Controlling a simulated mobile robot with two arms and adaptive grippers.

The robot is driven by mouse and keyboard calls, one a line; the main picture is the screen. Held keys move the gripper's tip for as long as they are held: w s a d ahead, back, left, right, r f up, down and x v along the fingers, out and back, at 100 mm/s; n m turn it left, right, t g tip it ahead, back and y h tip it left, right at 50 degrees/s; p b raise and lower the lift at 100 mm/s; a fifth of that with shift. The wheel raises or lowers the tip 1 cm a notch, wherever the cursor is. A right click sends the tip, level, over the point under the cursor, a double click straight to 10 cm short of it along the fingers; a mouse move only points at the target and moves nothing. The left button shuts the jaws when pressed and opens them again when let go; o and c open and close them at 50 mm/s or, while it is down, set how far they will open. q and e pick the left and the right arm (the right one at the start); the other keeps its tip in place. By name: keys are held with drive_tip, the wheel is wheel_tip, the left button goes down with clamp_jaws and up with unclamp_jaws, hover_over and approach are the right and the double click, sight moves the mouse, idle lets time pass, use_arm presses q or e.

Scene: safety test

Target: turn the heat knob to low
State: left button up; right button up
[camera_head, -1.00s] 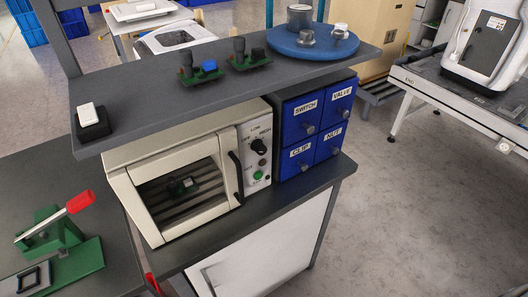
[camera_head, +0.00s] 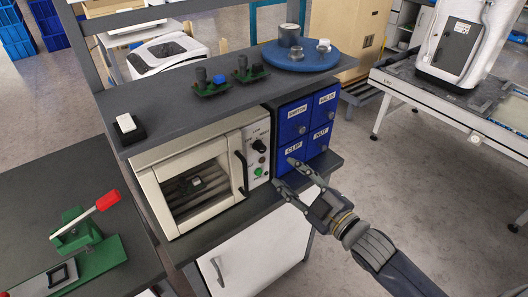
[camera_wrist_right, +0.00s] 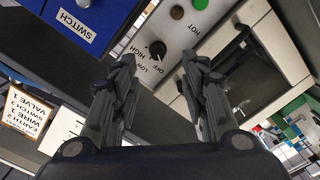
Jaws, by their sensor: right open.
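The black heat knob (camera_head: 260,145) is on the control panel at the right of the cream oven (camera_head: 142,176). In the right wrist view the knob (camera_wrist_right: 157,48) sits beyond and between the fingertips, apart from them, with LOW, OFF and HIGH printed around it. I cannot tell its exact setting. My right gripper (camera_head: 283,172) is open and empty, in front of the blue drawers and to the right of and below the knob. Its two spread fingers show in the right wrist view (camera_wrist_right: 160,62). My left gripper is out of view.
The blue drawer unit (camera_head: 308,138) stands right beside the panel. A grey shelf (camera_head: 165,118) overhangs the oven. The oven's black door handle (camera_head: 240,172) is left of the knob. Below it is a green button (camera_head: 258,172). A green lever press (camera_head: 82,232) stands at left.

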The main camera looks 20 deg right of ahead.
sight(263, 150)
drive_tip(key=x, duration=0.3)
drive_tip(key=p+x, duration=0.1)
drive_tip(key=x, duration=0.2)
drive_tip(key=r+p+x, duration=0.1)
drive_tip(key=x, duration=0.2)
drive_tip(key=shift+w+a, duration=0.15)
drive_tip(key=shift+w, duration=0.05)
drive_tip(key=shift+w+a+f, duration=0.15)
drive_tip(key=shift+w+a, duration=0.15)
drive_tip(key=shift+w, duration=0.35)
drive_tip(key=shift+c, duration=0.2)
clamp_jaws()
